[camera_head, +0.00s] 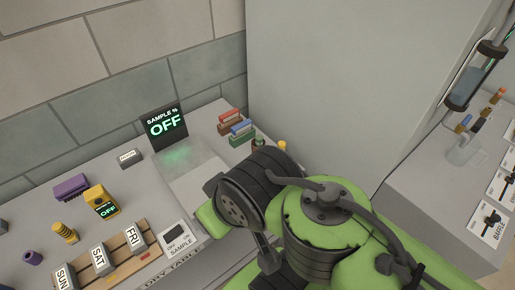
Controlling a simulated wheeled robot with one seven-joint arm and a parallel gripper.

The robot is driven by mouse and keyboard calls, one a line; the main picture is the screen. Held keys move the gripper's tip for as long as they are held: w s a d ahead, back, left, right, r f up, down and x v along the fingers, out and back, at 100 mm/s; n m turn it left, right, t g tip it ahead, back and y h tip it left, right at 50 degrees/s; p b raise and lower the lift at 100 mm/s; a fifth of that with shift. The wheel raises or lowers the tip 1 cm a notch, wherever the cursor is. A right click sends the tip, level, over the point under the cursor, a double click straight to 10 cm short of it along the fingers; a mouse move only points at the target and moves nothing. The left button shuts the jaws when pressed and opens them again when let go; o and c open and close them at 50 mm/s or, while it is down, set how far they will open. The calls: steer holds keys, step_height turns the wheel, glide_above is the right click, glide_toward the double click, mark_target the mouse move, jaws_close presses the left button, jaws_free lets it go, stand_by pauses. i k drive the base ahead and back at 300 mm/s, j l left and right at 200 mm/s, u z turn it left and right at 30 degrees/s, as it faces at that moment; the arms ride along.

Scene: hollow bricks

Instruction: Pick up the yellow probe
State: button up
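A yellow handheld device (101,202) with a small screen reading OFF stands on the grey table at the left. A yellow ribbed piece (65,232) lies to its lower left, close to a wooden rack. Another small yellow piece (282,147) shows just past my arm, mostly hidden. I cannot tell for sure which of these is the yellow probe. My green arm with dark joints fills the lower middle and right of the picture, to the right of the device. My gripper's fingers do not show.
A wooden rack (141,259) holds day tiles at the table's front. A purple block (71,187) lies behind the yellow device. A black sign (165,125) reads SAMPLE % OFF. Coloured blocks (241,129) sit near the wall. A second table (430,200) with a beaker is at right.

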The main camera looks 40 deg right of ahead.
mark_target(282, 144)
steer(key=z, duration=1.45)
